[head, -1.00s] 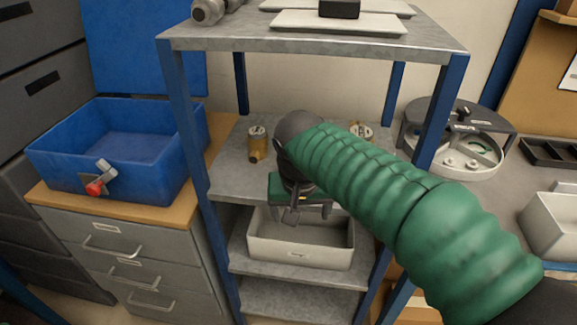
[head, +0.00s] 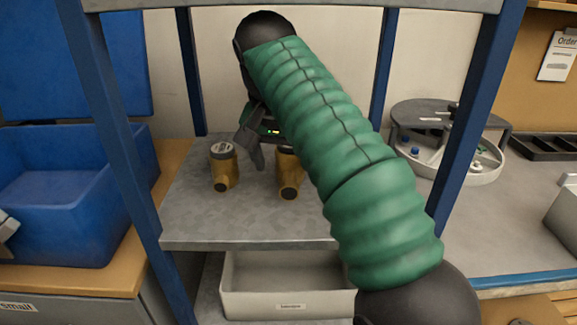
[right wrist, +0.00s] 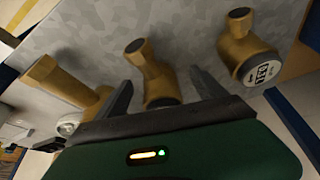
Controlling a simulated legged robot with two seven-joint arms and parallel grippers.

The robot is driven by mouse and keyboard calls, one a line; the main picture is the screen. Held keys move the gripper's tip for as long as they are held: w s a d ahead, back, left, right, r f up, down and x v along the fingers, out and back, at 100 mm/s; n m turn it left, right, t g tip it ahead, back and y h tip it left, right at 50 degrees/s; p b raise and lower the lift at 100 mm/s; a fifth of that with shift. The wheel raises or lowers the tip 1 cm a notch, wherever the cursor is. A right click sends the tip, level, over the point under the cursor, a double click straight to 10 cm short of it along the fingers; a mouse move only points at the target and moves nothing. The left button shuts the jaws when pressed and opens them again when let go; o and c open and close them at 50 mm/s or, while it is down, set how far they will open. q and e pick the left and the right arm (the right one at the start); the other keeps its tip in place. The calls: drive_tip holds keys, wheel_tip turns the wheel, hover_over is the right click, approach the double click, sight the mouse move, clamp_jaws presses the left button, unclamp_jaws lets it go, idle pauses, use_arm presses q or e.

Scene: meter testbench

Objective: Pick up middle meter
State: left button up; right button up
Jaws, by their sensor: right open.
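The middle meter (head: 290,172), a brass body with a pipe stub toward me, stands on the shelf and is partly covered by my right arm in the head view. In the right wrist view the middle meter (right wrist: 150,75) lies between the two open fingers of my right gripper (right wrist: 161,82); I cannot tell whether they touch it. In the head view my right gripper (head: 268,148) is mostly hidden by its green sleeve. The left meter (head: 222,165) stands apart, its dial visible in the right wrist view (right wrist: 250,55). The third meter (right wrist: 65,85) shows only there.
The meters stand on a grey shelf (head: 200,225) between blue posts (head: 115,125). A pale bin (head: 285,290) sits on the level below. A blue box (head: 55,205) is at the left, and a round tray (head: 450,140) is on the right bench.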

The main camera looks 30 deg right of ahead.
sight(292, 162)
drive_tip(key=w+d, duration=0.2)
drive_tip(key=d, duration=0.1)
drive_tip(key=shift+r+p, duration=0.15)
drive_tip(key=shift+p, duration=0.15)
drive_tip(key=b+x, duration=0.2)
drive_tip(key=x, duration=0.1)
drive_tip(key=shift+s+a, duration=0.1)
drive_tip(key=shift+a, duration=0.2)
drive_tip(key=shift+w+d+f+b, duration=0.1)
drive_tip(key=shift+w+f+b, duration=0.1)
drive_tip(key=shift+f+b, duration=0.15)
drive_tip(key=shift+s+r, duration=0.15)
drive_tip(key=shift+r, duration=0.1)
drive_tip(key=shift+c, duration=0.2)
clamp_jaws()
